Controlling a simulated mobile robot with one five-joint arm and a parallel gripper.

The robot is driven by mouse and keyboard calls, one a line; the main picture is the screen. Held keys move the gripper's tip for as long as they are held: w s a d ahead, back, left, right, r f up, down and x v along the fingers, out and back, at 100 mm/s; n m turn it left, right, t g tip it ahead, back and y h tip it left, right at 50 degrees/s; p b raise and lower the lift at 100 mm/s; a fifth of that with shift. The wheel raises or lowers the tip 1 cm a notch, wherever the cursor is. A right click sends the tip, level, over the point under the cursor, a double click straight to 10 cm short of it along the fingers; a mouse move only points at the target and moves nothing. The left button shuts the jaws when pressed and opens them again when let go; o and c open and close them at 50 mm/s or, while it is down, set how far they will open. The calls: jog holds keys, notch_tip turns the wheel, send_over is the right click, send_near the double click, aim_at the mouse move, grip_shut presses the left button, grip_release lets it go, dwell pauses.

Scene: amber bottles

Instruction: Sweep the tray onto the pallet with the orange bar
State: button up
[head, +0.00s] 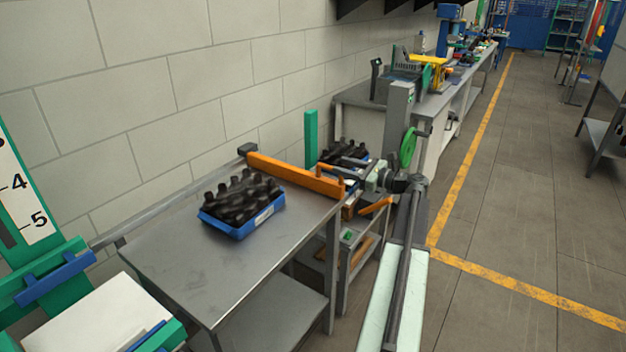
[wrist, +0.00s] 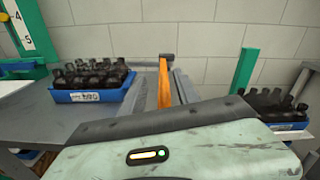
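The blue tray (head: 232,226) full of dark bottles sits on the steel table (head: 190,280), left of the orange bar. It also shows at the left of the wrist view (wrist: 88,97). The orange bar (head: 295,175) lies across the table's far right end; in the wrist view the bar (wrist: 164,85) runs away from me. My gripper (head: 350,172) is at the bar's near right end, by its upright orange pegs. Grey strips flank the bar in the wrist view. Whether the fingers hold it is unclear. A white board in a green frame (head: 90,318), possibly the pallet, is at the lower left.
A second blue tray of dark bottles (wrist: 282,122) stands on a lower cart right of the table, near a green post (head: 311,135). A grey rail runs along the wall behind the table. The tabletop between tray and board is clear. Open floor lies right.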

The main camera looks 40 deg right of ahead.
aim_at(323, 165)
jog(key=f+b, duration=0.1)
jog(key=d+f+b, duration=0.1)
jog(key=f, duration=0.1)
jog(key=shift+w, duration=0.1)
jog(key=x, duration=0.8)
grip_shut()
jog(key=shift+r+m, duration=0.1)
jog(key=shift+m, duration=0.2)
dwell(0.9)
